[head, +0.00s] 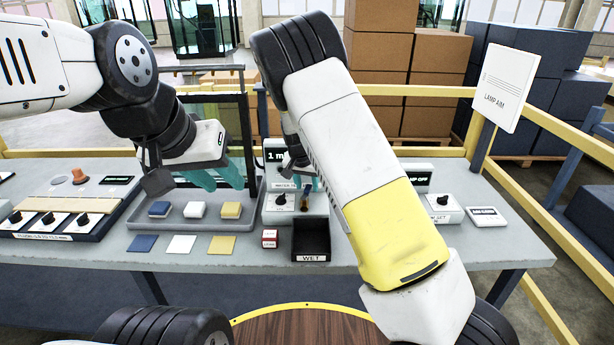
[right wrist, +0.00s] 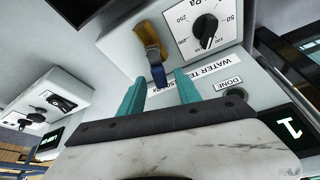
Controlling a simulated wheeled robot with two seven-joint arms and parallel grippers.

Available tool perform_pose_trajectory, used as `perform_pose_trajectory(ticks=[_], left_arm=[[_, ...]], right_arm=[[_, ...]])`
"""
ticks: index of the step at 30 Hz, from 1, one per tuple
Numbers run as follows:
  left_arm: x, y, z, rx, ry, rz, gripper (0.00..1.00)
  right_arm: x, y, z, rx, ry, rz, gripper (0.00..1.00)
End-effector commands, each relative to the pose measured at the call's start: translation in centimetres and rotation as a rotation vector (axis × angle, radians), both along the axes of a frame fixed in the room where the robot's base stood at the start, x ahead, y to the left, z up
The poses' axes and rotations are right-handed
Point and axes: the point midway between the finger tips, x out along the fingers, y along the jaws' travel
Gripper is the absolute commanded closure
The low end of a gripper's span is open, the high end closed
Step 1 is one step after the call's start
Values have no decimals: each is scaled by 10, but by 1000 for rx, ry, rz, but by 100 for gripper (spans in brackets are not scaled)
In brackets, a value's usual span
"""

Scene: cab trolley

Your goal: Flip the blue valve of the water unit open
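The water unit (head: 272,217) stands in the middle of the bench, with a dial and a small display. In the right wrist view its white front (right wrist: 122,45) carries a brass valve body (right wrist: 147,36) with a blue valve handle (right wrist: 157,74). My right gripper (right wrist: 160,82) is open, with one teal finger on each side of the blue handle's end; I cannot tell whether either touches it. In the head view my right forearm hides part of the unit. My left gripper (head: 215,178) is open and empty above the grey tray.
The grey tray (head: 150,222) holds blue, white and yellow blocks, with matching cards in front. A black WET bin (head: 311,240) and a small red-and-white box (head: 269,238) stand before the unit. The unit's DONE button (right wrist: 236,94) is near my right finger. Another knob box (head: 440,208) stands right.

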Motion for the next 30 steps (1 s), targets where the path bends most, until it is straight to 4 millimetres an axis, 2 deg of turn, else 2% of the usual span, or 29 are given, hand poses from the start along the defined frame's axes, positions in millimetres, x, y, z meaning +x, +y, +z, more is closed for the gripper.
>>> perform_pose_trajectory(ticks=[2, 6, 8, 14, 24, 30], left_arm=[[0, 0, 0, 0, 0, 0, 64], [0, 0, 0, 0, 0, 0, 64], [0, 0, 0, 0, 0, 0, 64], [0, 0, 0, 0, 0, 0, 64], [0, 0, 0, 0, 0, 0, 64], [0, 0, 0, 0, 0, 0, 64]], right_arm=[[0, 0, 0, 0, 0, 0, 64], [0, 0, 0, 0, 0, 0, 91], [0, 0, 0, 0, 0, 0, 100], [0, 0, 0, 1, 1, 13, 100], [1, 7, 0, 2, 1, 266, 100], [1, 9, 0, -2, 1, 289, 100]])
